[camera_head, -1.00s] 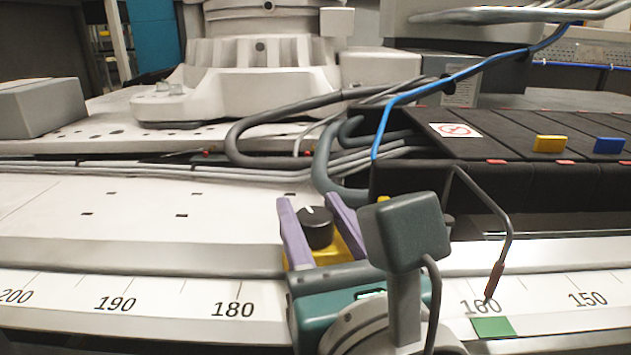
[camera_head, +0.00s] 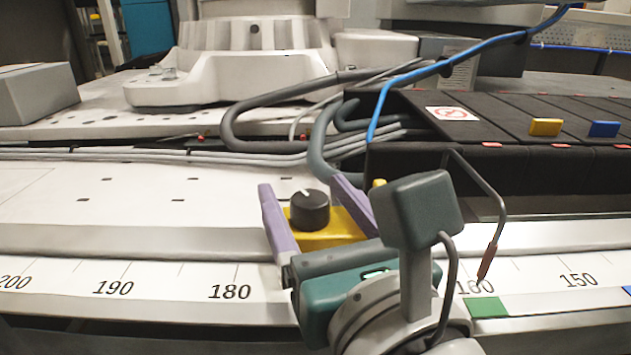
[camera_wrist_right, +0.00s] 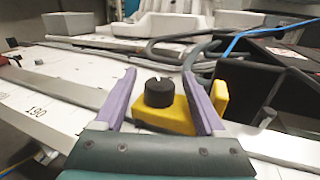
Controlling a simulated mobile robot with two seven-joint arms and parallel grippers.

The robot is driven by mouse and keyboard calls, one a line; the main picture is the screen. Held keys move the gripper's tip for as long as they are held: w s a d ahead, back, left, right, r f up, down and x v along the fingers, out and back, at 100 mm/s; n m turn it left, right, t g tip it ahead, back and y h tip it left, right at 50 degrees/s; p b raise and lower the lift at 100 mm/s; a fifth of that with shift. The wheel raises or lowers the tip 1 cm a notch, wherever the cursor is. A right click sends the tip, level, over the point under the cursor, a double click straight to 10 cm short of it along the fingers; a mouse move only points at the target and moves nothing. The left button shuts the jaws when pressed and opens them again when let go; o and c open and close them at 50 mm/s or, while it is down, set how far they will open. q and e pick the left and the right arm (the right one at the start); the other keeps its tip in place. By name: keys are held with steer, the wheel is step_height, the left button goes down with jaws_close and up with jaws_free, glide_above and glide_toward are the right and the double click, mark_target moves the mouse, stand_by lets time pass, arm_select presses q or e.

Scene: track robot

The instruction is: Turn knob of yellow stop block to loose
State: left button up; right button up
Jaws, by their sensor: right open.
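The yellow stop block (camera_head: 314,240) sits on the white track between the 180 and 160 marks. Its round black knob (camera_head: 309,210) stands on top with a small white pointer line. My right gripper (camera_head: 305,190) is open, with one purple finger on each side of the knob. In the right wrist view the knob (camera_wrist_right: 159,92) stands between the two fingers (camera_wrist_right: 160,75), apart from both, with the yellow block (camera_wrist_right: 180,118) beneath it. My gripper's body hides the front of the block in the head view. My left gripper does not show.
A red-brown pointer (camera_head: 487,262) on a bent rod hangs near the 160 mark above a green patch (camera_head: 487,307). Black ribbed covers (camera_head: 490,120) and thick grey cables (camera_head: 235,130) lie behind. The track to the left is clear.

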steer(key=shift+s+d, duration=0.1)
steer(key=shift+s, duration=0.25)
steer(key=p+v, duration=0.1)
steer(key=v, duration=0.8)
